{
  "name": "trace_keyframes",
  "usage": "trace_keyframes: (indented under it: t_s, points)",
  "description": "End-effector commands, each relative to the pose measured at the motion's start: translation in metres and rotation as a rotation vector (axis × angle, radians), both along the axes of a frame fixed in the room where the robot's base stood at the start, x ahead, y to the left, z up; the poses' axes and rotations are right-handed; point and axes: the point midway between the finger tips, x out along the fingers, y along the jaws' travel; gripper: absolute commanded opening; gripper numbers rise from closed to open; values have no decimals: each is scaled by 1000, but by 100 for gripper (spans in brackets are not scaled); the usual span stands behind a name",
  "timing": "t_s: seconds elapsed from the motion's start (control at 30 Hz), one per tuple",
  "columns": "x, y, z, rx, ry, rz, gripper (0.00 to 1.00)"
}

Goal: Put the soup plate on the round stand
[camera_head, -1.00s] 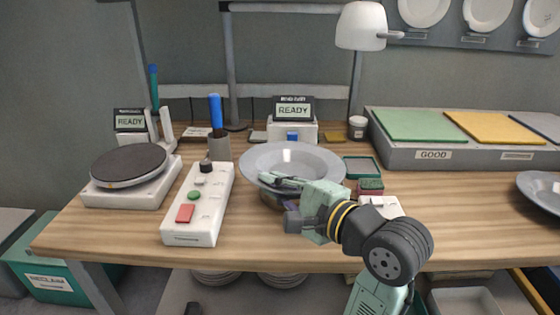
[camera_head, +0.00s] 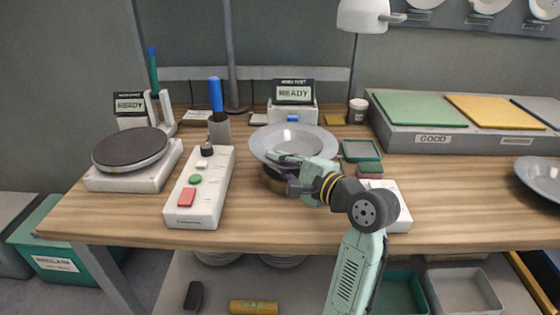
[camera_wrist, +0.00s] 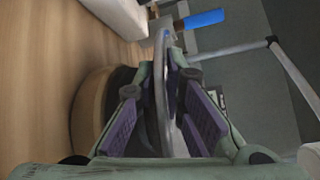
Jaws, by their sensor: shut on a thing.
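The soup plate (camera_head: 294,136) is grey with a wide rim and is roughly level near the back middle of the table. My gripper (camera_head: 283,160) is shut on its near rim. In the wrist view the plate's rim (camera_wrist: 161,95) runs edge-on between the two purple finger pads of my gripper (camera_wrist: 165,110). A round brown stand (camera_head: 273,181) shows below the near side of the plate; it also shows in the wrist view (camera_wrist: 88,108). The plate and my gripper hide much of it, and I cannot tell whether they touch.
A dark round disc (camera_head: 130,148) on a white base stands at the left. A white button panel (camera_head: 208,211) lies left of the plate. A grey cup with a blue handle (camera_head: 219,128) stands behind it. Another plate (camera_head: 542,176) is at the right edge, near the sorting trays (camera_head: 430,108).

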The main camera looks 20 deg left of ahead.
Motion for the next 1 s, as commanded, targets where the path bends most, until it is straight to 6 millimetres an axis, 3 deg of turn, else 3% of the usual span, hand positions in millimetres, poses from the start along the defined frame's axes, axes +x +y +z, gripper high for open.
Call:
trace_keyframes:
  t_s: [0.07, 0.1, 0.37, 0.73, 1.0]
  points:
    - [0, 0, 1, 1, -2, -1, 0]
    - [0, 0, -1, -1, 2, -2, 13]
    - [0, 0, 0, -1, 1, -1, 30]
    - [-1, -4, 0, 0, 1, -2, 31]
    - [-21, -47, 5, 1, -1, -7, 31]
